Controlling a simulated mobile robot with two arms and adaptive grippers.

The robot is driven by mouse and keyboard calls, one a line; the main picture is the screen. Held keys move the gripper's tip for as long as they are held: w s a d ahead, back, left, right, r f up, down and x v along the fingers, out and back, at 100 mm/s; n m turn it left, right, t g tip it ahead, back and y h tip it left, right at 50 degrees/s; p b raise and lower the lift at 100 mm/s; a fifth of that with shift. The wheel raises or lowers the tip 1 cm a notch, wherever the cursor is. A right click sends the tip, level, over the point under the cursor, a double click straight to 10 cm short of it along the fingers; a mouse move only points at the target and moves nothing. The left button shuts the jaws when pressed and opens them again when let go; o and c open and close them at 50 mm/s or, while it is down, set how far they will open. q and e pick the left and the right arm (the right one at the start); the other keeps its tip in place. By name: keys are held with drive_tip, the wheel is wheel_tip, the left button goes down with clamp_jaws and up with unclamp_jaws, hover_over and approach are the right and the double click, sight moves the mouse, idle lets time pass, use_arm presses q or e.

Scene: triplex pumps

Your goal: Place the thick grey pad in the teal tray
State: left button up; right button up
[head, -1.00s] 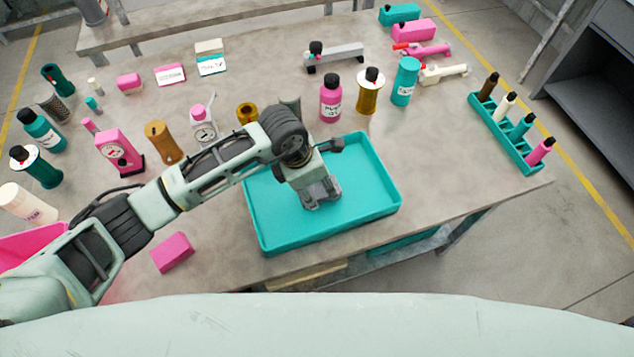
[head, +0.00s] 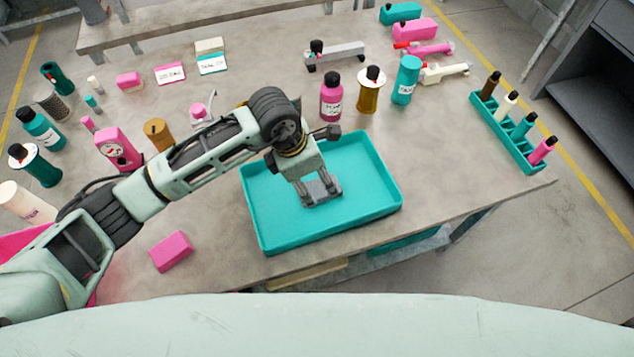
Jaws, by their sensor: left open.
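The teal tray (head: 372,205) lies on the table near its front edge, in the middle of the head view. My left gripper (head: 320,191) is over the middle of the tray, pointing down, with its fingers apart. A grey shape shows at and between the fingertips. I cannot tell whether it is the thick grey pad or only finger parts. No grey pad can be made out elsewhere on the table. My right gripper is not in view.
A pink block (head: 171,252) lies left of the tray. A pink bottle (head: 331,97), a gold bottle (head: 370,92) and a teal bottle (head: 406,80) stand behind it. A teal rack (head: 508,137) with several small bottles is at right. Table right of the tray is clear.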

use_arm(q)
drive_tip(key=b+v, duration=0.1)
drive_tip(key=v, duration=0.7)
